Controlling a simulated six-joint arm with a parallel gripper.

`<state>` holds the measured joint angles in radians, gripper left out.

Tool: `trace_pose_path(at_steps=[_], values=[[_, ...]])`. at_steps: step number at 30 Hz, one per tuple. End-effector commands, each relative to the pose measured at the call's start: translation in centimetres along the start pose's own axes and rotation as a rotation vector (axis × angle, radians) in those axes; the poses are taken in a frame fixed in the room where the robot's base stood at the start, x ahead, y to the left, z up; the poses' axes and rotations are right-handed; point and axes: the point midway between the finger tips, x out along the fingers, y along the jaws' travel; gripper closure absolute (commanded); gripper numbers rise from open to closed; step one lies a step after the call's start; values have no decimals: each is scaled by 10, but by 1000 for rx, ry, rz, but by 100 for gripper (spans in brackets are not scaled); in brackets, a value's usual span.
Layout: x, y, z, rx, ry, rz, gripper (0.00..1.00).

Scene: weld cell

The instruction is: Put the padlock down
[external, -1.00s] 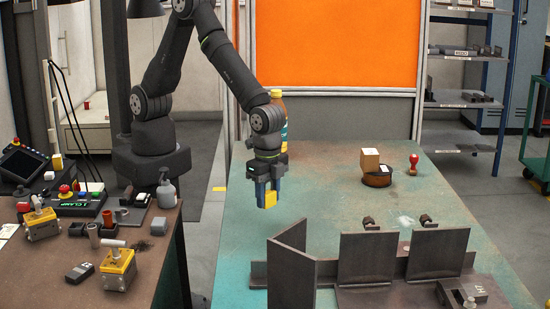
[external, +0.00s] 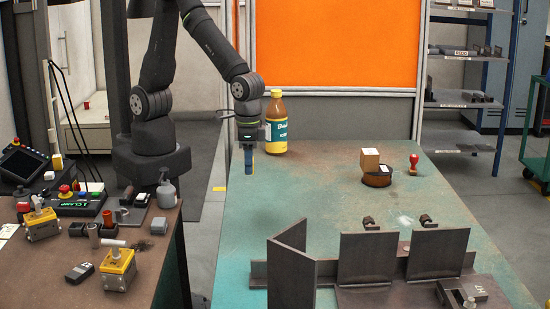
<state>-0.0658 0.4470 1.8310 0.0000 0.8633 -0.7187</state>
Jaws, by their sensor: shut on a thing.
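My gripper (external: 249,172) points down over the left part of the green table (external: 300,200), in front and to the left of a brown bottle. It is turned edge-on to the camera, so one blue finger covers most of what is between the jaws. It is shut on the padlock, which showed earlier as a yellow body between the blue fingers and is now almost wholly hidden. I cannot tell whether the padlock touches the table.
The brown bottle (external: 276,125) with a yellow cap stands close right of my gripper. A cardboard box (external: 370,160) in a dark round dish (external: 377,178) and a red stamp (external: 413,163) stand farther right. Steel plates (external: 367,259) stand in front. The table's middle is clear.

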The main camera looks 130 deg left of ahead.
Motion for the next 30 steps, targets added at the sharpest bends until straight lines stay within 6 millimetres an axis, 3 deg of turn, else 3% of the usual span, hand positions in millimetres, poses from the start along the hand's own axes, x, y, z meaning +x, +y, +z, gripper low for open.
trace_pose_path(at_steps=[9,15,20,30], values=[[43,-36,-61,-8,-4,-2,85],[62,-51,-89,-4,-1,-1,85],[68,-54,-95,-1,-1,-1,85],[106,-54,-95,-1,-1,0,85]])
